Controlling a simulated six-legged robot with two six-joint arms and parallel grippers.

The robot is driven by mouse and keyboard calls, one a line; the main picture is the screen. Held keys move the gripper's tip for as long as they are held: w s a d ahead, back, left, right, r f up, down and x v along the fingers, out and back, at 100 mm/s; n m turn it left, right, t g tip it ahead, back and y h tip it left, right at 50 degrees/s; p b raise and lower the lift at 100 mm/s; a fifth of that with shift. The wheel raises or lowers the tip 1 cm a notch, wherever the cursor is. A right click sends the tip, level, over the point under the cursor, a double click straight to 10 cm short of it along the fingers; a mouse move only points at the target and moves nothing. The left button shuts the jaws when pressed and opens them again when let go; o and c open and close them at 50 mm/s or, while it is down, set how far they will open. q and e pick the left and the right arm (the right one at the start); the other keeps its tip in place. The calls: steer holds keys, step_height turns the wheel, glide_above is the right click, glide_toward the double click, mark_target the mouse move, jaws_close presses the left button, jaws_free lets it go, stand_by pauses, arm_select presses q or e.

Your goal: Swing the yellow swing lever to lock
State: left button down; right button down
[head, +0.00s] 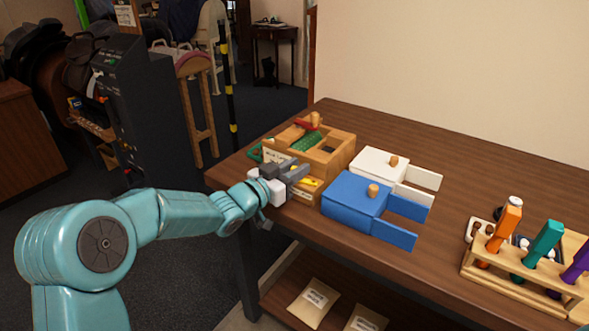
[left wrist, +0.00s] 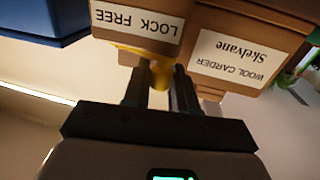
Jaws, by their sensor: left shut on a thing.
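The wool carder (head: 338,160) is a wooden box at the table's left end, with a green part and a red piece with a wooden knob on top. Its yellow swing lever (head: 310,182) is low on its front side, partly hidden by my left gripper (head: 297,173). In the left wrist view the lever's yellow end (left wrist: 161,76) sits between the two dark fingers of my left gripper (left wrist: 160,88), which is shut on it. A label reading LOCK FREE (left wrist: 137,27) is beside the lever. My right gripper is not in view.
A blue box (head: 352,197) and a white box (head: 378,163), each with a wooden knob and side panels, stand right of the carder. A wooden rack (head: 510,276) holds coloured-handled tools at the right. The table's back middle is clear. Packets (head: 314,300) lie on the lower shelf.

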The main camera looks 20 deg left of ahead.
arm_select(q)
steer(key=shift+r, duration=0.1)
steer(key=c, duration=1.1)
jaws_free()
steer(key=shift+o, duration=0.2)
steer(key=v, duration=1.6)
steer(key=shift+s+b, duration=0.15)
steer(key=shift+b, duration=0.15)
